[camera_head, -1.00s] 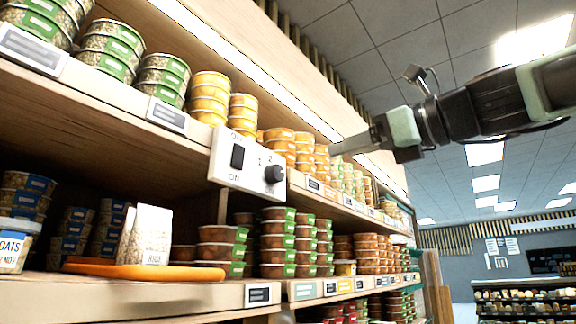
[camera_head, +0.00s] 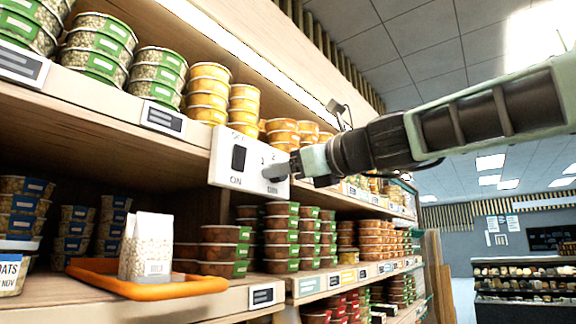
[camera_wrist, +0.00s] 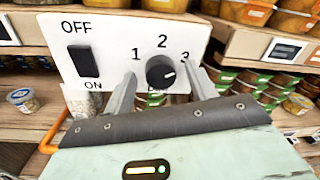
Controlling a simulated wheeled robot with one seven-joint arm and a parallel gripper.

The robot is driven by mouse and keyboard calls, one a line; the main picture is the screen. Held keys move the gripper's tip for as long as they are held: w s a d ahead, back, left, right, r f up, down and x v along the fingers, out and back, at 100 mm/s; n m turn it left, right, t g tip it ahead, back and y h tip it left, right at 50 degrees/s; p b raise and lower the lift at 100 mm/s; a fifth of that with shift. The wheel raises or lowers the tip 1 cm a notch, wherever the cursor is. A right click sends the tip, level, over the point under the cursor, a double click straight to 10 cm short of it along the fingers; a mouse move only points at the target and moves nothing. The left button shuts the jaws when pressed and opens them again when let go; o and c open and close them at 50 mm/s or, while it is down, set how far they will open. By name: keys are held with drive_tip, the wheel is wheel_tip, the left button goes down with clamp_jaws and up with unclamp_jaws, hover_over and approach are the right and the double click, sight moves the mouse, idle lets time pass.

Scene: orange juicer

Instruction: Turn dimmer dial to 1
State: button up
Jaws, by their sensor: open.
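The white control panel (camera_head: 229,163) is fixed to the shelf front, with a black ON/OFF rocker switch (camera_wrist: 83,61) on its left. The black dimmer dial (camera_wrist: 160,71) is on its right, with marks 1, 2 and 3 around it in the wrist view. The dial's white pointer mark sits on its lower right side, near the 3 side. My gripper (camera_wrist: 162,85) is open, with one finger left of the dial and one right of it. I cannot tell whether the fingers touch it. In the head view, my gripper (camera_head: 285,170) hides most of the dial.
Shelves with stacked food tubs (camera_head: 208,92) surround the panel. An orange tray (camera_head: 148,289) with a white bag (camera_head: 146,246) stands on the shelf at lower left. The aisle to the right is open.

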drive_tip(key=c, duration=1)
drive_tip(key=shift+f+n+b, duration=0.1)
drive_tip(key=shift+n+b, duration=0.2)
drive_tip(key=shift+b, duration=0.05)
drive_tip(key=n+b, duration=0.4)
drive_tip(key=n, duration=0.4)
drive_tip(key=n+y+b, duration=0.1)
drive_tip(key=n+b, duration=0.4)
drive_tip(key=n, duration=0.3)
drive_tip(key=n+g+b, duration=0.1)
drive_tip(key=n+b, duration=0.3)
drive_tip(key=n, duration=0.4)
drive_tip(key=shift+w+f+y, duration=0.15)
drive_tip(key=shift+f+y, duration=0.15)
drive_tip(key=shift+n, duration=0.4)
